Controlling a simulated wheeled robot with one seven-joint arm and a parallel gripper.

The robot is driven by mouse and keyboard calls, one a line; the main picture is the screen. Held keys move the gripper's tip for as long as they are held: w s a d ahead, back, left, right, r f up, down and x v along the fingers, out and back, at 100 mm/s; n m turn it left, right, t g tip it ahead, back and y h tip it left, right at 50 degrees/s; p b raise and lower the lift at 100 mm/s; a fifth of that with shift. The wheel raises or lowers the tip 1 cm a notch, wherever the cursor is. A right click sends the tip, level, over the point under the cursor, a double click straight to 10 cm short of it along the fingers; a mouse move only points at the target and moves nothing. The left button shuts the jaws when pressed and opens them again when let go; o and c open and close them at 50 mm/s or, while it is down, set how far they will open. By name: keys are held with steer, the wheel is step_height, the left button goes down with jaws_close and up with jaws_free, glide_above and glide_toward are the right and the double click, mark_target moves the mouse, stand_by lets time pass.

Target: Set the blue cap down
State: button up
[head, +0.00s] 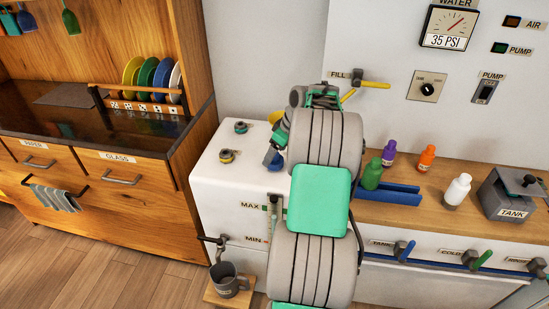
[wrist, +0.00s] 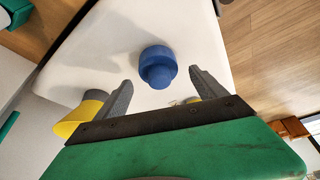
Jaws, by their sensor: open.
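The blue cap (wrist: 157,67) stands on the white top of the tank unit (head: 222,177), with its narrower knob towards the wrist camera. In the head view the cap (head: 276,163) shows beside my arm, partly hidden. My gripper (wrist: 163,88) is open, one grey finger to each side of the cap's line. Clear white surface shows between the cap and both fingers in the wrist view, and nothing is held. In the head view my gripper (head: 279,137) is largely covered by my own arm.
A yellow piece (wrist: 80,118) is near the left finger. Green, purple, orange and white (head: 457,190) bottles stand on the right counter. A grey mug (head: 229,282) is below the front.

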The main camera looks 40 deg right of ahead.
steer(key=shift+x, duration=0.75)
steer(key=shift+s, duration=0.1)
steer(key=shift+c, duration=0.4)
steer(key=c, duration=1.4)
steer(key=shift+r, duration=0.15)
steer(key=shift+c, duration=0.2)
